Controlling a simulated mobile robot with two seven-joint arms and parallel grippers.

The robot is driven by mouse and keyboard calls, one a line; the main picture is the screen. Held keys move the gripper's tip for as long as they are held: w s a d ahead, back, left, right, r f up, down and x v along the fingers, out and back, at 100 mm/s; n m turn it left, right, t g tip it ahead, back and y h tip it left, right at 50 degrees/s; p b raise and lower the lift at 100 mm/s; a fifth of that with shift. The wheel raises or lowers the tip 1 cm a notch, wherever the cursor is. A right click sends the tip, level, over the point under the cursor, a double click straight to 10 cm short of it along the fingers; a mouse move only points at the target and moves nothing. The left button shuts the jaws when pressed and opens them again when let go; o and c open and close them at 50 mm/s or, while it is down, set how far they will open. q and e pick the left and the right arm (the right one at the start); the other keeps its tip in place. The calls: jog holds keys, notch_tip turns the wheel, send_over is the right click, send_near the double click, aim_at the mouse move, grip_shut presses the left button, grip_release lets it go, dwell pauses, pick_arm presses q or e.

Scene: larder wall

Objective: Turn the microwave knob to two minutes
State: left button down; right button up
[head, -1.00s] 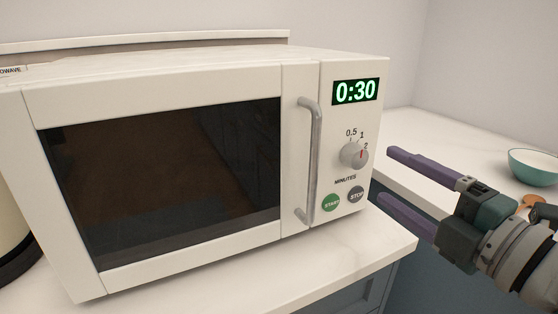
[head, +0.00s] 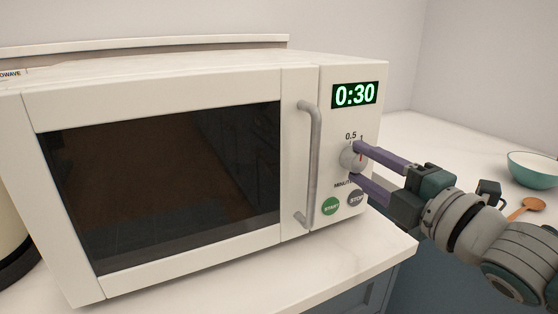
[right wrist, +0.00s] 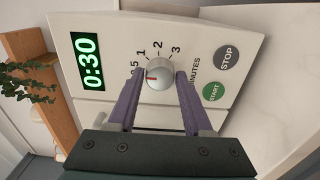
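The microwave knob (head: 349,159) is a round grey-white dial on the white microwave's control panel, below a green display (head: 355,95) reading 0:30. My right gripper (head: 356,162) has its two purple fingers on either side of the knob, one above and one below. In the right wrist view the fingertips (right wrist: 160,76) look pressed against the sides of the knob (right wrist: 163,67). The red pointer (right wrist: 152,77) there faces the 0.5 end of the scale; the 2 mark (right wrist: 158,45) is visible. My left gripper is out of view.
The green start button (head: 330,206) and grey stop button (head: 355,199) sit just below the knob. The door handle (head: 313,165) stands out to its left. A teal bowl (head: 533,172) and wooden spoon (head: 530,206) are on the right counter.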

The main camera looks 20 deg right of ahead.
grip_shut()
jog(key=shift+m, duration=0.3)
jog(key=m+p, duration=0.1)
jog(key=m, duration=0.1)
jog(key=shift+m, duration=0.3)
jog(key=m+p, duration=0.1)
jog(key=m, duration=0.3)
jog(key=shift+r, duration=0.1)
jog(key=m+p, duration=0.1)
jog(key=m, duration=0.4)
jog(key=shift+m+p, duration=0.3)
jog(key=shift+m, duration=1.5)
